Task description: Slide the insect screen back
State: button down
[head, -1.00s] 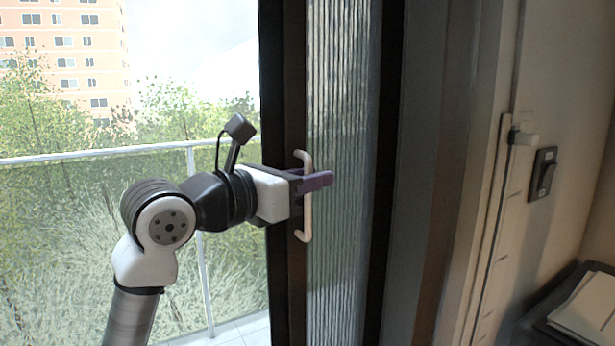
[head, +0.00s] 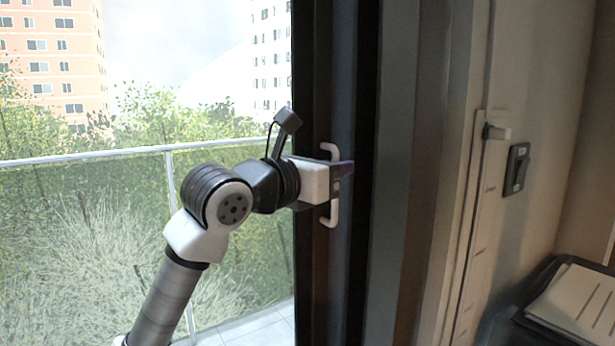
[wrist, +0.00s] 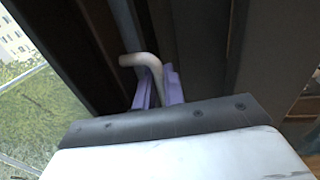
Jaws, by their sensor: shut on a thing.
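The insect screen's dark edge frame (head: 312,95) stands upright near the middle of the head view, close against the dark door jamb on its right. Its pleated mesh, seen earlier, is hardly visible now. A pale C-shaped handle (head: 334,215) is fixed to the frame; its bent upper end (wrist: 140,60) shows in the wrist view. My gripper (head: 343,170) reaches it from the left. Its purple fingers (wrist: 160,90) are on both sides of the handle bar and shut on it. The lower part of the handle is hidden in the wrist view.
Left of the frame the opening is clear, with a balcony railing (head: 85,158) and trees outside. On the right are a wall switch (head: 517,169), a small latch-like knob (head: 496,132) and a dark tray (head: 520,318) holding papers.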

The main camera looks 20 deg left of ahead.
jog(key=shift+w+d+r, duration=0.1)
jog(key=shift+w+d, duration=0.05)
jog(key=shift+w, duration=0.05)
jog(key=c, duration=1.6)
grip_release()
jog(key=shift+c, duration=0.2)
jog(key=b+v, duration=0.3)
jog(key=v, duration=1.1)
jog(key=shift+d, duration=0.1)
